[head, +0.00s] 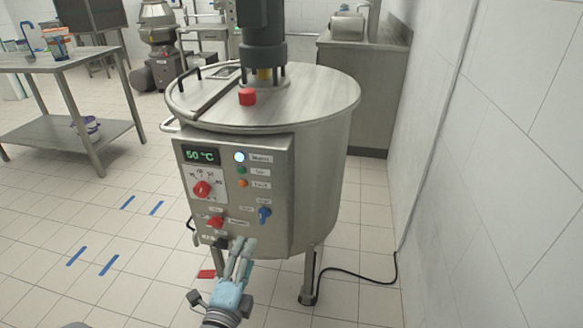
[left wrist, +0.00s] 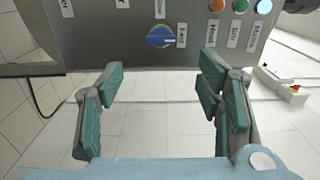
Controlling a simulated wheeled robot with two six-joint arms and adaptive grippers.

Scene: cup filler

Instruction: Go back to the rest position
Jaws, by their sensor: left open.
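My left gripper (head: 240,248) is in front of the lower part of the steel tank's control panel (head: 236,205) in the head view. In the left wrist view its two green-padded fingers (left wrist: 162,95) are spread wide with nothing between them. Beyond them is the panel with a blue knob (left wrist: 174,37), which also shows in the head view (head: 264,215). The panel also carries a red dial (head: 203,189), a lower red knob (head: 215,222) and a display reading 50 °C (head: 202,156). My right gripper is in neither view.
The steel tank (head: 330,150) stands on legs on the tiled floor. A black cable (head: 355,277) runs from its foot to the right wall (head: 490,170). A steel table (head: 50,62) stands at the left. The floor at the left, with blue tape marks (head: 109,264), is free.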

